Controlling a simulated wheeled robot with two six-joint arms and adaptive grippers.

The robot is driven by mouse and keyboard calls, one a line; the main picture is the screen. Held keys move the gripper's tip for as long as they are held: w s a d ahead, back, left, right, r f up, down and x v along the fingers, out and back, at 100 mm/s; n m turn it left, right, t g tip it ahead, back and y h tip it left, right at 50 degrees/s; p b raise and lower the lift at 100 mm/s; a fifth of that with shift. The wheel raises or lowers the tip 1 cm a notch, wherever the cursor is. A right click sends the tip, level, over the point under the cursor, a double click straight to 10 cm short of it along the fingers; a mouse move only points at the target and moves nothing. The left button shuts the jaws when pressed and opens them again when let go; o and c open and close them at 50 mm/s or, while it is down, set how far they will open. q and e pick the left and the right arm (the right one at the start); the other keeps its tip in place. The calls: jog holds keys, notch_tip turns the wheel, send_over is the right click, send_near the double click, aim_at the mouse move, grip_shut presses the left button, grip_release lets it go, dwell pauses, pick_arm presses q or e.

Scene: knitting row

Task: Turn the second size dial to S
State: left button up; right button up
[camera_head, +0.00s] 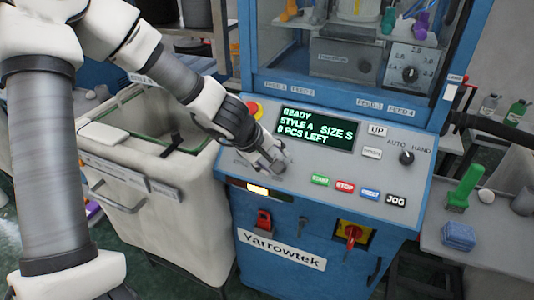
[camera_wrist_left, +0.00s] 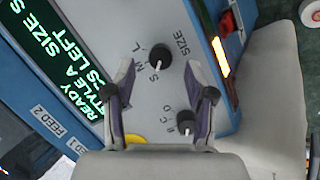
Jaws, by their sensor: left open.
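The size dial (camera_wrist_left: 159,63) is a dark round knob with a white pointer mark, beside the letters S, M and L and the word SIZE. Its pointer appears to lean toward the S side. My left gripper (camera_wrist_left: 160,68) is open, its fingertips on either side of this dial; I cannot tell whether they touch it. In the head view my left gripper (camera_head: 274,162) is low over the panel and hides the dial. The green display (camera_head: 318,128) reads READY, STYLE A, SIZE S, 0 PCS LEFT. My right gripper is not in view.
A second dark knob (camera_wrist_left: 184,122) with small letters lies nearer the wrist. Coloured START and STOP buttons (camera_head: 344,187) and the AUTO/HAND knob (camera_head: 406,158) are to the right. A red emergency button (camera_head: 255,110) is beside the display. A cream bin (camera_head: 150,215) stands left.

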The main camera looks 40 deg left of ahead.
pick_arm(q)
jog(key=v, duration=0.4)
jog(key=shift+s+r, duration=0.1)
dwell(0.3)
jog(key=s+d+f+m+g+y, duration=0.1)
jog(key=s+f+m+g, duration=0.2)
jog(key=s+f, duration=0.55)
jog(key=s+f+m+g+y, duration=0.25)
jog(key=s+f, duration=0.25)
jog(key=f, duration=0.7)
jog(key=s+d+f+m+g+y, duration=0.1)
jog(key=s+f+m+g, duration=0.25)
jog(key=s+f, duration=0.5)
jog(key=s+d+f+m+t+h, duration=0.2)
jog(key=d+f+m+h, duration=0.1)
jog(key=d, duration=0.4)
notch_tip(320, 180, down, 3)
jog(key=shift+d+r+m, duration=0.2)
jog(key=shift+d+m, duration=0.05)
jog(key=shift+m, duration=0.25)
